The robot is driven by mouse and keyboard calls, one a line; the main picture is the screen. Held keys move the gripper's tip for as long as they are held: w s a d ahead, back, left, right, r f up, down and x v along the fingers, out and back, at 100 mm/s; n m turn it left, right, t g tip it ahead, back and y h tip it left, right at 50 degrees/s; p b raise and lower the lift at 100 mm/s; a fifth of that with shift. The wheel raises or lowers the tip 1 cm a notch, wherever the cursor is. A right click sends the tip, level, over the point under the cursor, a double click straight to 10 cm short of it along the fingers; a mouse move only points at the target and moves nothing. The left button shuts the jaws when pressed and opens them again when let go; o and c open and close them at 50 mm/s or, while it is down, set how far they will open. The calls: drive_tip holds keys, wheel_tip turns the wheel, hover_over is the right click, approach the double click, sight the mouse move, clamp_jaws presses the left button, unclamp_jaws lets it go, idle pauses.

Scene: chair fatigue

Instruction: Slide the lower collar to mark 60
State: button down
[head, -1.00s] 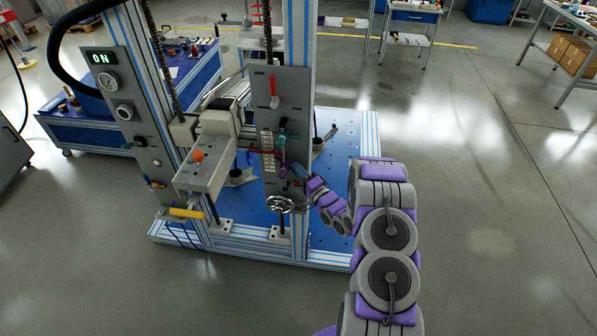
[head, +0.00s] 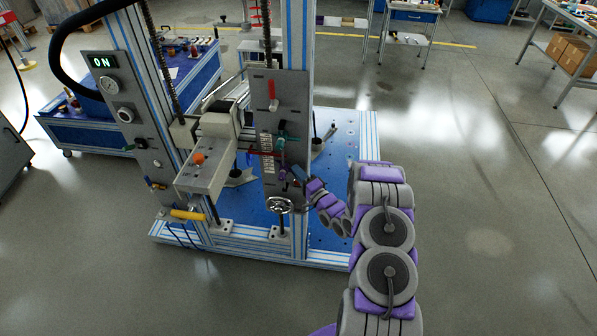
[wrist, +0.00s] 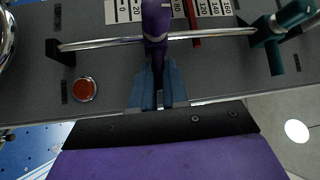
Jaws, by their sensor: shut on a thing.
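The lower collar, purple, rides on a thin metal rod in front of the grey panel; it shows in the wrist view (wrist: 156,22) and in the head view (head: 282,174). My gripper (wrist: 157,82) has its blue fingers shut on the collar's purple handle. The white number scale (wrist: 215,8) runs beside the rod, with 0 at the left in the wrist view. The collar covers part of it, between the low numbers and a red pointer (wrist: 192,18); its exact reading is hidden. A teal upper collar (wrist: 274,38) sits farther along the rod, near the high-number end.
A red round button (wrist: 84,89) lies on the panel near the rod's low end. A handwheel (head: 280,205) is below the scale, and a red-handled lever (head: 272,96) above. The machine's blue base plate (head: 340,150) lies behind; open floor is at right.

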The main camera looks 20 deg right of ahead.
drive_tip(key=shift+a, duration=0.1)
drive_tip(key=c, duration=1.3)
unclamp_jaws()
drive_tip(key=shift+w+f, duration=0.1)
drive_tip(key=shift+w, duration=0.05)
drive_tip(key=shift+o, duration=0.9)
drive_tip(key=p+v, duration=0.2)
drive_tip(key=v, duration=1.5)
drive_tip(key=shift+f, duration=0.1)
